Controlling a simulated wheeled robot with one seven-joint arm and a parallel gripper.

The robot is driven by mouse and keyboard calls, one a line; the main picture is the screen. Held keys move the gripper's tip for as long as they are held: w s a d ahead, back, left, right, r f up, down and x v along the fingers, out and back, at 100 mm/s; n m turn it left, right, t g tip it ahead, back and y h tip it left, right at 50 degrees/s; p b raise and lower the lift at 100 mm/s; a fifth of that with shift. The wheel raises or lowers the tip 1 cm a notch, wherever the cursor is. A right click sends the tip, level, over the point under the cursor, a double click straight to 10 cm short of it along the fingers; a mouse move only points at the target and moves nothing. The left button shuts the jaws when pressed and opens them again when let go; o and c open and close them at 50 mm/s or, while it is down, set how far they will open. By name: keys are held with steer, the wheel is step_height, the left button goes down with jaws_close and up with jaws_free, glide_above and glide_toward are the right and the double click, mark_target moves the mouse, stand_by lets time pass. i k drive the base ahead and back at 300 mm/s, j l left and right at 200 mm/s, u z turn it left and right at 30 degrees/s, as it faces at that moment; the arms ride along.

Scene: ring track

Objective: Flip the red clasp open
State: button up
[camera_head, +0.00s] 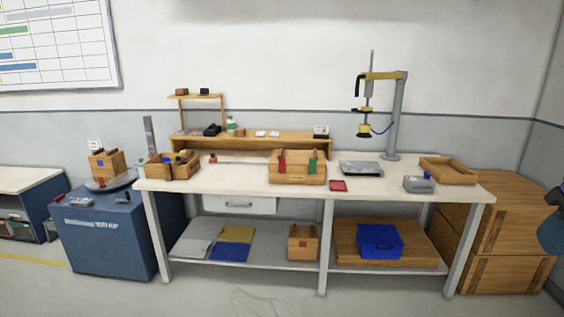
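A wooden box (297,178) stands on the white workbench, near the middle. A red clasp (282,162) shows as a narrow upright strip on the box's front, left of centre. A similar green strip (308,166) is to its right. From this distance I cannot tell whether either strip is latched. My gripper's fingers are not visible; only a dark blue part, probably of my arm, shows at the right edge.
The workbench (230,184) also carries a small red tray (338,185), a grey scale (361,168), a grey device (418,184), a wooden tray (447,170) and a tool box (172,165). A press stand (398,115) rises behind. Floor in front is clear.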

mark_target(281, 161)
steer(key=i+j, duration=0.2)
steer(key=i, duration=0.6)
steer(key=i+j, duration=0.15)
steer(key=i, duration=0.65)
steer(key=i+j, duration=0.2)
steer(key=i, duration=0.6)
steer(key=i+j, duration=0.2)
steer(key=i, duration=0.6)
steer(key=j+u, duration=0.05)
